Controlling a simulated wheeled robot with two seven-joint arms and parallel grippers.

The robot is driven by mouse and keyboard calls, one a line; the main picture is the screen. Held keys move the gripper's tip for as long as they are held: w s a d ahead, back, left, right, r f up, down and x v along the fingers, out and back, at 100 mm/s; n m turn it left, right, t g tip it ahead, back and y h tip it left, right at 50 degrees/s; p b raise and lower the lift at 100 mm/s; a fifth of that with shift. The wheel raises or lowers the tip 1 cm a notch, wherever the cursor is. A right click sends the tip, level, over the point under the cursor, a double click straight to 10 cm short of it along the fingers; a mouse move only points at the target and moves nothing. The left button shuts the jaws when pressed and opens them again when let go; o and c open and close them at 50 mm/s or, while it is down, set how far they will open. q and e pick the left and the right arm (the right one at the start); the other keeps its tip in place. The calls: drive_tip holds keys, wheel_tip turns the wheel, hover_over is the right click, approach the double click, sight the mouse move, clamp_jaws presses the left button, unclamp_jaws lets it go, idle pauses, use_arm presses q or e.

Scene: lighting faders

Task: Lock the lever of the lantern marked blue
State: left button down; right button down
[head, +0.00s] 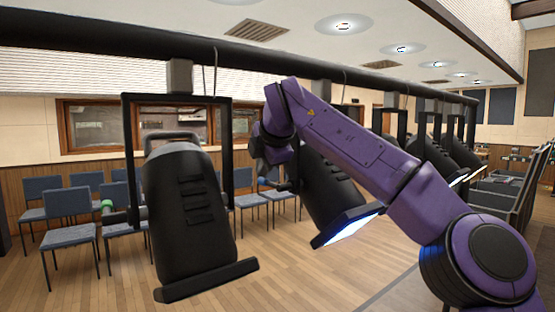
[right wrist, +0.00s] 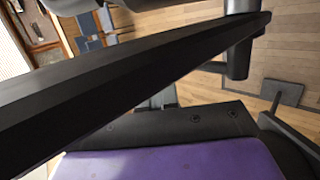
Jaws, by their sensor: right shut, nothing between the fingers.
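A row of black lanterns hangs from a black bar (head: 110,58). The nearest lantern (head: 190,215), at left, hangs in a square yoke, and a short side lever with a green end (head: 107,207) sticks out on its left. The second lantern (head: 330,190) glows blue-white at its front edge and is partly hidden by my purple right arm. My left gripper is out of view.
More lanterns (head: 458,150) hang farther along the bar at right. Blue chairs (head: 70,215) stand on the wooden floor behind. In the right wrist view a broad black beam (right wrist: 120,85) crosses close to the camera. Open room shows below the lanterns.

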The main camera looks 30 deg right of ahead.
drive_tip(key=shift+w+f, duration=0.2)
idle(0.6)
drive_tip(key=b+v, duration=0.1)
drive_tip(key=v, duration=0.9)
drive_tip(key=shift+s+r, duration=0.2)
